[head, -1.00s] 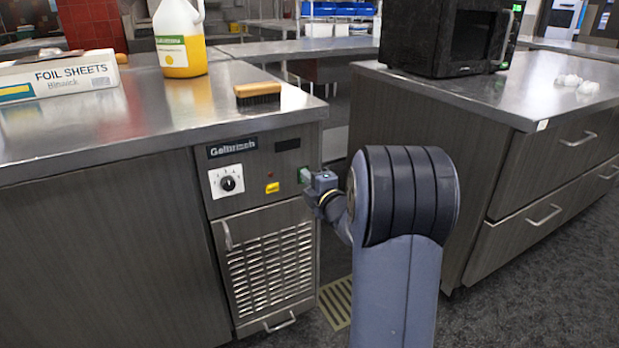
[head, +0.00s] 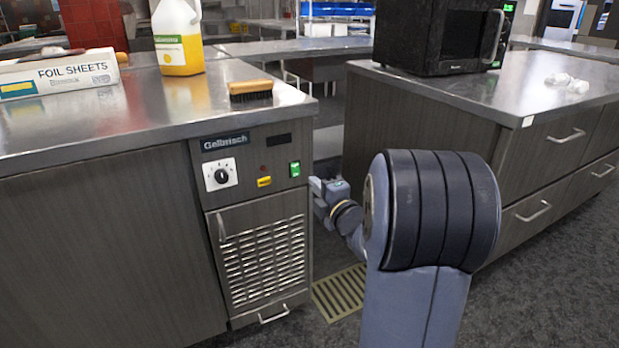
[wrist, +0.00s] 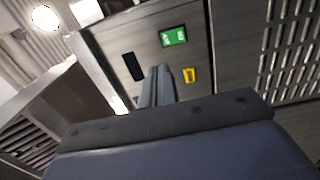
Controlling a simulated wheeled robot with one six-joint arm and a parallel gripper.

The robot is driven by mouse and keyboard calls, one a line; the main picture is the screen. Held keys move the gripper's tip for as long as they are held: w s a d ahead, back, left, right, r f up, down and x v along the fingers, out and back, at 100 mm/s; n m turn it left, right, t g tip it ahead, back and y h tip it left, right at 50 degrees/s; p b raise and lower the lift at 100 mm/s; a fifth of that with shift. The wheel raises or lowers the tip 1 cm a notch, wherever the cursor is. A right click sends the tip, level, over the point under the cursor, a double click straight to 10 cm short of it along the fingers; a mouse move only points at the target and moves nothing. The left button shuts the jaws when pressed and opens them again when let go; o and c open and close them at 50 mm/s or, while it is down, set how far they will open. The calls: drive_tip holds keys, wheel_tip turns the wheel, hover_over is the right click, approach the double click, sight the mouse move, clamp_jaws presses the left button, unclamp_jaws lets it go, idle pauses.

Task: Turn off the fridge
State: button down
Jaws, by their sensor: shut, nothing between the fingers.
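The fridge is built into the left counter, with a slatted door (head: 264,255) below a control panel. My gripper (head: 316,187) is at the panel's right edge, just right of and below the green switch. In the wrist view its fingers (wrist: 162,72) are together and empty, pointing towards the panel. I cannot tell whether they touch it.
Foil sheets (head: 60,75), a yellow bottle (head: 178,45) and a brush (head: 250,90) stand on the left counter. A drawer counter (head: 520,185) with a black microwave (head: 440,38) is to the right. A floor grate (head: 342,292) lies in the gap between.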

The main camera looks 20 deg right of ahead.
drive_tip(key=s, duration=0.4)
drive_tip(key=shift+r, duration=0.2)
drive_tip(key=shift+w, duration=0.15)
